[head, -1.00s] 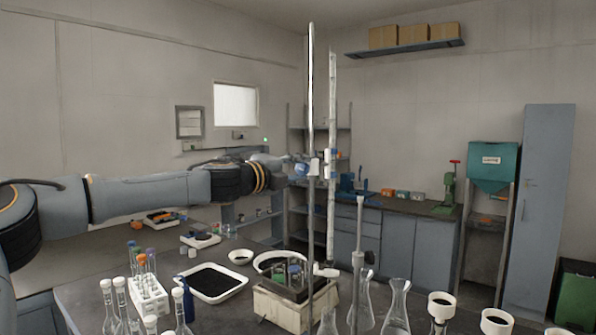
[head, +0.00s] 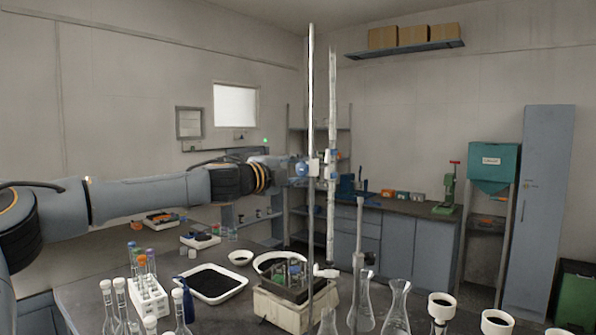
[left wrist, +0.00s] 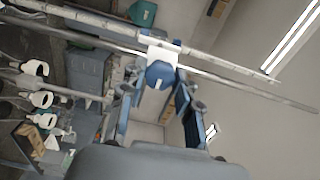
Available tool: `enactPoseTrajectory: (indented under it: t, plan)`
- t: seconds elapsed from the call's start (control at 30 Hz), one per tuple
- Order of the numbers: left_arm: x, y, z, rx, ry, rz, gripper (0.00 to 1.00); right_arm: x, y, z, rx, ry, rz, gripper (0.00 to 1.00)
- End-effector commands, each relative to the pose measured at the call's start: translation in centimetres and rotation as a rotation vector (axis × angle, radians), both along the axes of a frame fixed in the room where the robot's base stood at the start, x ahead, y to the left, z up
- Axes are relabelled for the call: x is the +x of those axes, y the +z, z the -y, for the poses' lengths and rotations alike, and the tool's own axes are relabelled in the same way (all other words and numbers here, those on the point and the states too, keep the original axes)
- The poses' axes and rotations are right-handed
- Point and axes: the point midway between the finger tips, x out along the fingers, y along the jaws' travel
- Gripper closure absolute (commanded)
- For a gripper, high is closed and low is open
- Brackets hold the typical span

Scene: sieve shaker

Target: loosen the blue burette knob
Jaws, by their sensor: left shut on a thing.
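The blue burette knob (head: 302,169) sits on the white clamp (head: 315,168) at the tall metal stand rod (head: 311,110). The clear burette (head: 332,110) stands upright just to the right of the rod. My left gripper (head: 298,169) reaches in from the left and is shut on the knob. In the left wrist view the knob (left wrist: 159,75) shows a pale mark on its face, and the left gripper's fingers (left wrist: 156,92) lie on either side of it. My right gripper is not in view.
Below the clamp stands a beige sieve shaker base (head: 290,312). Conical flasks (head: 396,308) and black-filled white cups (head: 441,305) stand to its right. A white tube rack (head: 150,300) and a tray of dark grains (head: 212,297) stand to its left.

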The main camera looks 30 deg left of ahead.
Motion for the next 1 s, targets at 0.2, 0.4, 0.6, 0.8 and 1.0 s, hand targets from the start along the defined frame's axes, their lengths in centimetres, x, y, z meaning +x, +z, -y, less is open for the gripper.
enactPoseTrajectory:
  t: [0.2, 0.4, 0.6, 0.8, 1.0]
  plan:
    - [0.0, -0.1, 0.0, -0.001, 0.000, -0.001, 0.45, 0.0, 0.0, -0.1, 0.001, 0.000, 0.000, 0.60]
    - [0.0, 0.0, 0.0, 0.000, 0.000, -0.001, 0.45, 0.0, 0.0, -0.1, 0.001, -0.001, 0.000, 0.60]
    - [-0.7, 0.1, -0.1, 0.001, 0.000, 0.001, 0.45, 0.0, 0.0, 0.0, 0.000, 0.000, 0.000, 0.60]
    - [-3.2, 0.2, -0.2, -0.001, -0.001, 0.004, 0.45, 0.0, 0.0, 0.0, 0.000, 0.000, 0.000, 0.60]
    - [-6.1, 0.2, -0.5, -0.002, -0.001, 0.004, 0.45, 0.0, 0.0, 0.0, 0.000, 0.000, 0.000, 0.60]
